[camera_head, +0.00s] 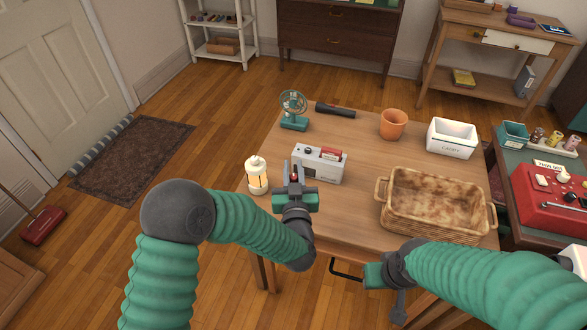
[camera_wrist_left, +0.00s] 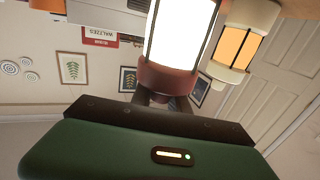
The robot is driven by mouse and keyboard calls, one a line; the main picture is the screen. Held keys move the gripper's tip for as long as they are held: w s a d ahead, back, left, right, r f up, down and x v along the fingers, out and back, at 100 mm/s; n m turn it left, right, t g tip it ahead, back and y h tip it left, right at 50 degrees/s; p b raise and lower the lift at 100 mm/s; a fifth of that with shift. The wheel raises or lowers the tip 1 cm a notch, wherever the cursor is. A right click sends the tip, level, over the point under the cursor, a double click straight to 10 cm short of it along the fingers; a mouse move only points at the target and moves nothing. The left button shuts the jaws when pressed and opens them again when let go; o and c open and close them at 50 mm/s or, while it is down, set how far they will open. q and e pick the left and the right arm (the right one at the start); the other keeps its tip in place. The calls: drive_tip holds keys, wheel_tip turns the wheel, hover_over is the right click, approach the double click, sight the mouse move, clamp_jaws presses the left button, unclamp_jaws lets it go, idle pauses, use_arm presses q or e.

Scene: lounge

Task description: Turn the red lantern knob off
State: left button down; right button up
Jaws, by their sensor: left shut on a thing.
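My left gripper (camera_head: 294,190) is above the table's left part, its fingers shut at the red lantern. In the head view the gripper hides most of this lantern; only a small red bit (camera_head: 294,176) shows. In the left wrist view, which looks upside down, the red lantern (camera_wrist_left: 165,76) has a dark red end at the dark fingers (camera_wrist_left: 163,101) and a bright white, lit pane. The knob itself cannot be made out. A cream lantern (camera_head: 257,176) glows orange to the left. My right gripper (camera_head: 376,274) is low by the table's near edge; its jaws are unclear.
A grey radio (camera_head: 320,165) stands close behind the left gripper. A teal fan (camera_head: 293,110), a black flashlight (camera_head: 335,110), an orange pot (camera_head: 393,124), a white box (camera_head: 451,138) and a wicker basket (camera_head: 436,232) are also on the table (camera_head: 350,215).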

use_arm(q)
drive_tip(key=c, duration=1.3)
unclamp_jaws()
drive_tip(key=shift+o, duration=0.2)
drive_tip(key=s+p, duration=0.1)
drive_tip(key=s, duration=1.6)
drive_tip(key=shift+d, duration=0.4)
drive_tip(key=shift+w, duration=0.1)
